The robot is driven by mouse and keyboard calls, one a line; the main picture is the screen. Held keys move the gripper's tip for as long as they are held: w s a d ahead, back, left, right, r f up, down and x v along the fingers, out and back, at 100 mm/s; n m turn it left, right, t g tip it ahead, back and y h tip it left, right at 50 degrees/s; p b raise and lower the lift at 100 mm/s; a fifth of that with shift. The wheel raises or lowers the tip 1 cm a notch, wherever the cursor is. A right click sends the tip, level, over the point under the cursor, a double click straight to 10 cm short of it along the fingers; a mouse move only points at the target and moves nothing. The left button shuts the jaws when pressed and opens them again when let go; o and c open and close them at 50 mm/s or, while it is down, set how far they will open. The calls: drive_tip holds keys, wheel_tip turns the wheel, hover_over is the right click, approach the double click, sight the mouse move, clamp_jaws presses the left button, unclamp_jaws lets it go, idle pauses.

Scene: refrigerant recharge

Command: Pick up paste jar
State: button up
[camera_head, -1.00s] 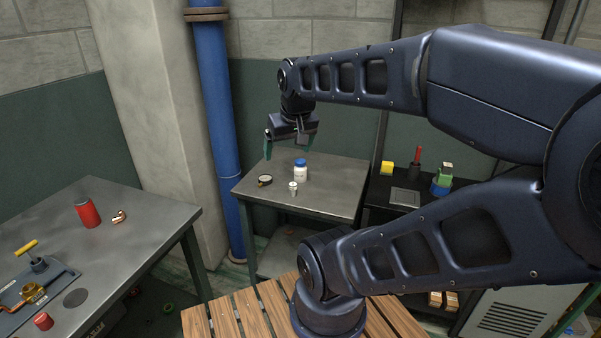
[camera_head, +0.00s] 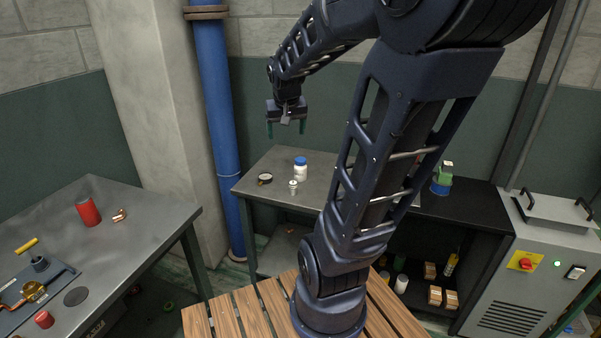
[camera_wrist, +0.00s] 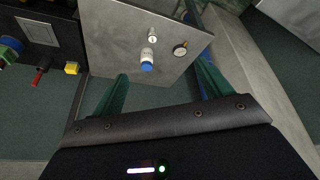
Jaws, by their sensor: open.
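The paste jar is most likely the white jar with a blue lid (camera_head: 300,169), standing upright on the grey metal table (camera_head: 325,199) at the back. It also shows in the wrist view (camera_wrist: 147,60), ahead of and between the fingers. My gripper (camera_head: 286,130) is open and empty, with green fingers, above the back edge of that table. The jar is below it, apart from the fingers. In the wrist view my gripper (camera_wrist: 163,85) has its fingers wide apart.
A small silver-white fitting (camera_head: 293,187) and a round gauge (camera_head: 265,179) stand close to the jar. A blue pipe (camera_head: 215,120) rises left of the table. A black bench (camera_head: 465,205) with a green-and-blue item (camera_head: 442,180) is at right. A red can (camera_head: 88,212) stands on the left table.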

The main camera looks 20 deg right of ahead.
drive_tip(key=w+d+f+m, duration=0.1)
drive_tip(key=w+d+f, duration=0.3)
drive_tip(key=w, duration=0.3)
drive_tip(key=w+d+f+m, duration=0.1)
drive_tip(key=w+d+f, duration=0.3)
drive_tip(key=w, duration=0.3)
drive_tip(key=m, duration=0.2)
hover_over(301, 165)
drive_tip(key=s+a, duration=0.1)
wheel_tip(301, 165, down, 13)
drive_tip(key=shift+g+h, duration=0.3)
drive_tip(key=shift+h, duration=0.1)
drive_tip(key=shift+x, duration=5.75)
drive_tip(key=c, duration=1.2)
drive_tip(key=shift+c, duration=0.2)
drive_tip(key=shift+w+r, duration=0.1)
drive_tip(key=shift+r, duration=0.05)
